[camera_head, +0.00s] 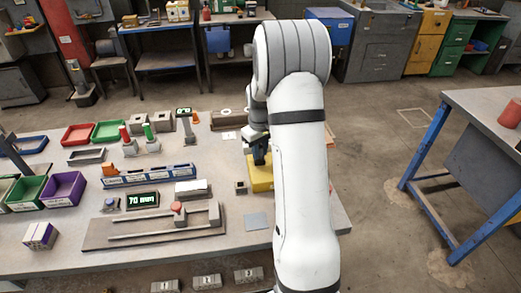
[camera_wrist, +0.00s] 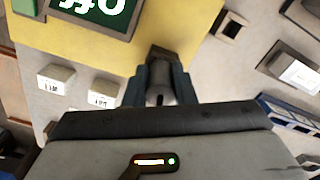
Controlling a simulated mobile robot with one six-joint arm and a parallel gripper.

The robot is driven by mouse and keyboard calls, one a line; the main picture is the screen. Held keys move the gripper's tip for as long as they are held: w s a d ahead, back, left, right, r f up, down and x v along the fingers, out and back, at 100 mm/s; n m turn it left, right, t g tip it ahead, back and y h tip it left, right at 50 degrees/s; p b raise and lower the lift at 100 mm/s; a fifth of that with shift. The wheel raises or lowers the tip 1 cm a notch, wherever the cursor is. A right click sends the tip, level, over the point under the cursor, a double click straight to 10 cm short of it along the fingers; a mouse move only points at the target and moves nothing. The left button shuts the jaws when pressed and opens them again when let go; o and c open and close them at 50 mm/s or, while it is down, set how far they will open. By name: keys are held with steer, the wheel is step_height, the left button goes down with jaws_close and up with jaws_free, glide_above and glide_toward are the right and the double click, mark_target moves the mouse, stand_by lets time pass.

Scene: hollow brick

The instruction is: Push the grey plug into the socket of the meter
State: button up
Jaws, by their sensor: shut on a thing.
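The meter is a yellow box with a green display (camera_wrist: 95,12) in the wrist view; its yellow face (camera_wrist: 200,25) fills the top middle. In the head view the yellow body (camera_head: 259,180) shows partly beside my arm. My gripper (camera_wrist: 160,88) points at the meter, its two dark fingers shut on the grey plug (camera_wrist: 160,68). The plug's far end lies over the yellow face near its lower edge. The socket does not show, and I cannot tell whether the plug touches the meter. In the head view my arm hides most of my gripper (camera_head: 259,154) and the plug.
White marked blocks (camera_wrist: 56,78) lie beside the meter. A small hollow grey block (camera_head: 241,187) stands left of it, near a white-topped block (camera_head: 191,188) and a blue rack (camera_head: 150,176). A slide gauge (camera_head: 150,228) lies in front. A flat grey square (camera_head: 257,221) lies near the front edge.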

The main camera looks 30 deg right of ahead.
steer(key=shift+f, duration=0.15)
steer(key=o, duration=1.1)
steer(key=shift+c, duration=0.2)
steer(key=shift+r, duration=0.2)
step_height(320, 180, up, 8)
steer(key=shift+f+b, duration=0.2)
steer(key=shift+b, duration=0.35)
